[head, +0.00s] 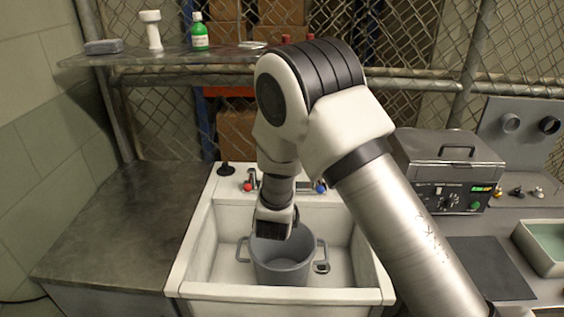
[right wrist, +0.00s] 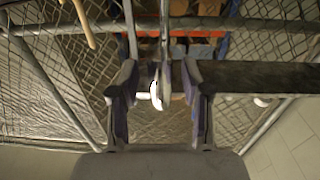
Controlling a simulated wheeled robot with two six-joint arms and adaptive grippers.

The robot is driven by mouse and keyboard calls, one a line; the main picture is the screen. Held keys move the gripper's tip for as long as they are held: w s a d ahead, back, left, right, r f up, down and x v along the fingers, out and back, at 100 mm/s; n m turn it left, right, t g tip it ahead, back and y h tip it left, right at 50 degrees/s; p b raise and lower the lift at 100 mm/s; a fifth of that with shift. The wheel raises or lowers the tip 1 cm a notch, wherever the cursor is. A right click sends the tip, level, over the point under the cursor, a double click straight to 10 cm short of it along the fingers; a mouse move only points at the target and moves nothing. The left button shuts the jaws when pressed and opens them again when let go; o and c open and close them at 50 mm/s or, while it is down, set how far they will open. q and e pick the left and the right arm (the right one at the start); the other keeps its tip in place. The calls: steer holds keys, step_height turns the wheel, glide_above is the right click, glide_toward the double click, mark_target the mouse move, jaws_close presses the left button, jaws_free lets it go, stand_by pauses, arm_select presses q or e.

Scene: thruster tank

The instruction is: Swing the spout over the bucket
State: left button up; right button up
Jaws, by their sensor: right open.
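The grey two-handled bucket (head: 283,270) stands upright in the white sink basin. The tap behind it has a red knob (head: 248,186) and a blue knob (head: 320,187); my right arm covers its middle, so the spout is hidden in the head view. In the right wrist view, my right gripper (right wrist: 159,82) is open, with its two fingers apart. A slim pale metal piece (right wrist: 164,80), probably the spout, shows between the fingers; I cannot tell whether they touch it. My left gripper is out of view.
A shelf with a green bottle (head: 199,33) and a white stand (head: 152,30) runs above the sink. A plunger (head: 226,169) stands at the sink's back left corner. The left counter (head: 110,220) is clear. A lidded machine (head: 447,168) stands at right.

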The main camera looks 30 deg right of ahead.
steer(key=v, duration=0.7)
steer(key=shift+s+f, duration=0.1)
steer(key=shift+a, duration=0.15)
